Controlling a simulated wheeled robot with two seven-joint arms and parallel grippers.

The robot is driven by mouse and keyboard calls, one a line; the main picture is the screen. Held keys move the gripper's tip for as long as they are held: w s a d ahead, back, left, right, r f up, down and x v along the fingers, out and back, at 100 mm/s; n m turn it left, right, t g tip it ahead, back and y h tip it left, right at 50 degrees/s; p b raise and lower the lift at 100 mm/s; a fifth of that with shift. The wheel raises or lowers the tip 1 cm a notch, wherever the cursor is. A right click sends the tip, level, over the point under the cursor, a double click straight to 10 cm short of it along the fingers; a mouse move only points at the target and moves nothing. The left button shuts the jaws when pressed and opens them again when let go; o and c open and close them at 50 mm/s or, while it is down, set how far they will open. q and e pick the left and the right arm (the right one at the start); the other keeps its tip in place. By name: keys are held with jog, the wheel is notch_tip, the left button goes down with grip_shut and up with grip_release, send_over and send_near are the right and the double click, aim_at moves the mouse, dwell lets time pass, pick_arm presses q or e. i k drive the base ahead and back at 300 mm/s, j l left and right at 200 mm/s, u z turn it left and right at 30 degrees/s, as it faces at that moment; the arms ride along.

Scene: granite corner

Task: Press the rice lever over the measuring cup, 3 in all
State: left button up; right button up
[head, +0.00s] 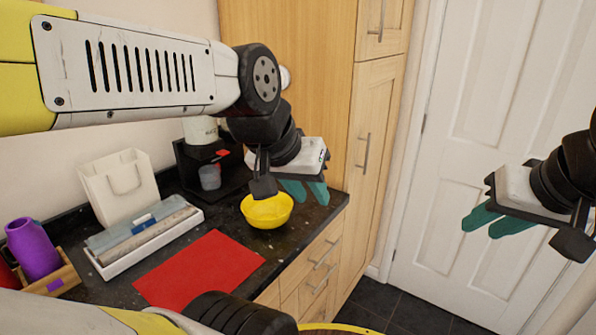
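The rice dispenser (181,160) is a black stand with a white container on top, at the back of the counter against the wall. A small red lever (219,154) shows on its front. A grey translucent measuring cup (210,178) stands below the lever, inside the stand. My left gripper (307,192) is to the right of the dispenser, above and beside the yellow bowl, with its teal fingers slightly apart and nothing between them. My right gripper (494,222) is far right in front of the white door, fingers apart and empty.
A yellow bowl (267,211) sits near the counter's right edge. A red mat (200,272) lies in front. A white bag (120,187), a white tray (147,245) with rolled items, and a purple vase (34,248) occupy the left. A tall wooden cupboard (376,135) stands right of the counter.

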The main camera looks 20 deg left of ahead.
aim_at(222, 153)
jog(key=u, duration=1.35)
